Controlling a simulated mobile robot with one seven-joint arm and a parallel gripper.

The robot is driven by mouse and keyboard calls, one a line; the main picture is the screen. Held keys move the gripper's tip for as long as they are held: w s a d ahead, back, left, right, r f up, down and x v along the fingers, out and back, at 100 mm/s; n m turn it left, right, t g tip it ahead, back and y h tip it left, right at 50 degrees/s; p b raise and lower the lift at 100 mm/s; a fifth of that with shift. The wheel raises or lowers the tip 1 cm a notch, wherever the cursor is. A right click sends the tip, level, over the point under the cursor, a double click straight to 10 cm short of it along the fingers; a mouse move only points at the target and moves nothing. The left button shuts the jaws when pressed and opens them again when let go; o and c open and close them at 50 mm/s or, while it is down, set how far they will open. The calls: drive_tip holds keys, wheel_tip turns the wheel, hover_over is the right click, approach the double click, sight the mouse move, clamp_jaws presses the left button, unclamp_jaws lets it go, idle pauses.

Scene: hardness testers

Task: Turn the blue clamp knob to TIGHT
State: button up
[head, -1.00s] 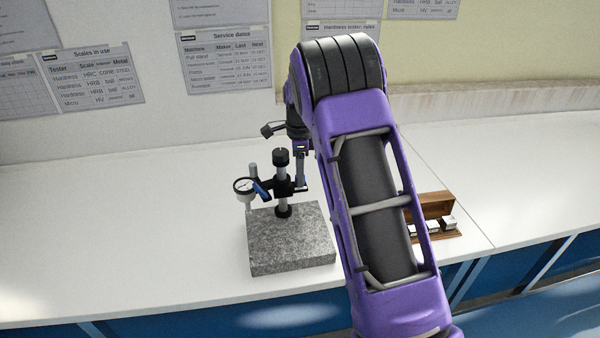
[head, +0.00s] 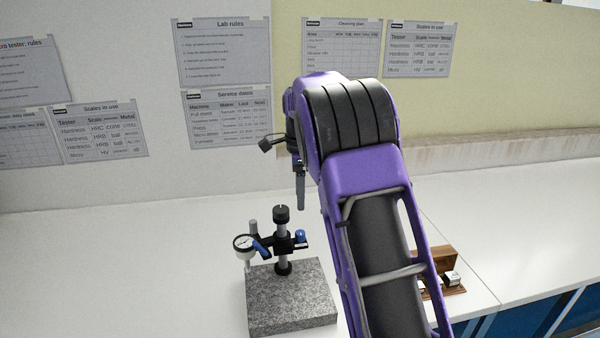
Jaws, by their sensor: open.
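The blue clamp knob (head: 301,236) sits at the right end of the black clamp (head: 283,244) on the stand's post. The stand has a granite base (head: 290,300) and a round dial gauge (head: 243,243) on its left, with a blue lever (head: 261,248) beside the gauge. Any TIGHT marking is too small to read. My gripper (head: 300,206) points down above the knob, apart from it, with a clear gap. It is open and empty; its jaws are seen edge-on.
My purple arm covers the middle right of the view. A wooden box (head: 447,262) with small blocks stands on the white bench (head: 130,270) to the right, partly behind my arm. The bench left of the stand is clear. Paper charts hang on the wall behind.

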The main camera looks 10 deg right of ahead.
wheel_tip(320, 180, up, 6)
drive_tip(key=shift+f, duration=0.1)
idle(0.4)
